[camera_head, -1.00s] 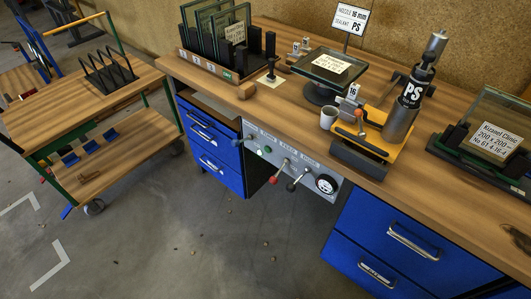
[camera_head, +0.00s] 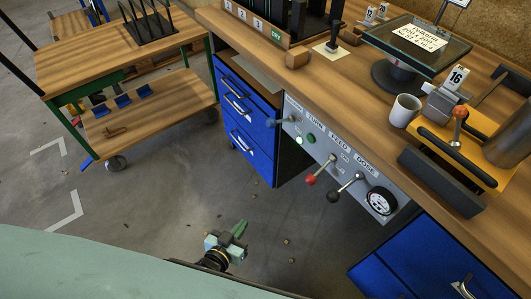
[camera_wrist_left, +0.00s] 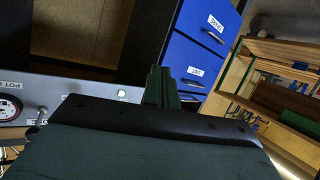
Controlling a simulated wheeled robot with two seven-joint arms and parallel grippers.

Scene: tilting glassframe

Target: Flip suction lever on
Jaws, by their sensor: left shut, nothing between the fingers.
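The grey control panel (camera_head: 340,160) on the bench front carries several levers. A red-knobbed lever (camera_head: 312,180) and a black-knobbed lever (camera_head: 334,196) stick out further right. I cannot read which one is marked suction. My left gripper (camera_head: 240,230) is shut and empty, over the floor, apart from and in front of the panel. In the left wrist view its green fingers (camera_wrist_left: 161,86) stand before the panel (camera_wrist_left: 50,98). My right gripper is not in view.
Blue drawers (camera_head: 245,120) stand left of the panel, and more blue drawers (camera_head: 425,255) are at lower right. The wooden bench top (camera_head: 340,85) juts above the panel. A wooden cart (camera_head: 125,60) is at the left.

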